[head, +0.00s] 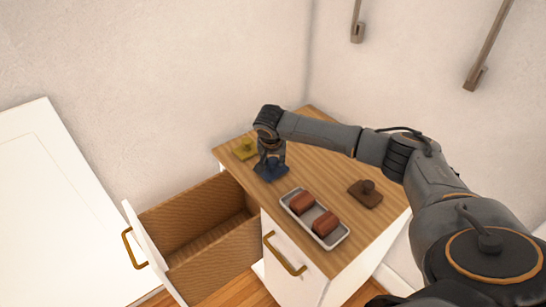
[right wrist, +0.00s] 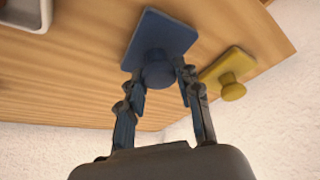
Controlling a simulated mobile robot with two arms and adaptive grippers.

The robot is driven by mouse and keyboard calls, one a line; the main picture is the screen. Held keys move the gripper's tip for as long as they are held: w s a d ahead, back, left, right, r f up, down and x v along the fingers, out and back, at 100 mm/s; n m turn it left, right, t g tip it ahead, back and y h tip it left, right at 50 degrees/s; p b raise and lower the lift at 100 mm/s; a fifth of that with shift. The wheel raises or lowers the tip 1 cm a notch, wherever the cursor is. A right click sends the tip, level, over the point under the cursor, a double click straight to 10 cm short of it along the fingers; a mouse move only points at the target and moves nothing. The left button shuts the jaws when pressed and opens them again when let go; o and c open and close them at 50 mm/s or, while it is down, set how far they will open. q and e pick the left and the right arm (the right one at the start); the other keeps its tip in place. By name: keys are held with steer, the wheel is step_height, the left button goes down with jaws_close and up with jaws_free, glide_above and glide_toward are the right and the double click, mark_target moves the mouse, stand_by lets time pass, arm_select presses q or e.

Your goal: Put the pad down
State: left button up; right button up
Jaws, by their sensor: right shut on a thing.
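A blue pad with a round knob (head: 271,174) is at the wooden top of the cabinet, left of the tray. My right gripper (head: 270,160) reaches down over it and is shut on its knob. In the right wrist view the blue pad (right wrist: 160,35) shows with its knob between the two fingers (right wrist: 160,75). The pad is close to the wooden surface; I cannot tell whether it touches it. My left gripper is in neither view.
A yellow knobbed pad (head: 244,148) lies just left of the blue one, and a brown knobbed pad (head: 366,194) lies to the right. A pale tray (head: 313,213) holds two reddish-brown blocks. An open, empty drawer (head: 205,232) juts out at front left. Bare wood (head: 312,150) shows behind.

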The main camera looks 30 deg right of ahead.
steer(key=shift+s+f, duration=0.1)
steer(key=o, duration=0.9)
steer(key=shift+o, duration=0.6)
steer(key=shift+f+b, duration=0.15)
steer(key=shift+b, duration=0.25)
steer(key=shift+a+r+b, duration=0.1)
steer(key=shift+r+b, duration=0.15)
steer(key=shift+b, duration=0.3)
steer(key=v, duration=1.3)
steer(key=shift+a+p, duration=0.3)
steer(key=shift+a, duration=0.15)
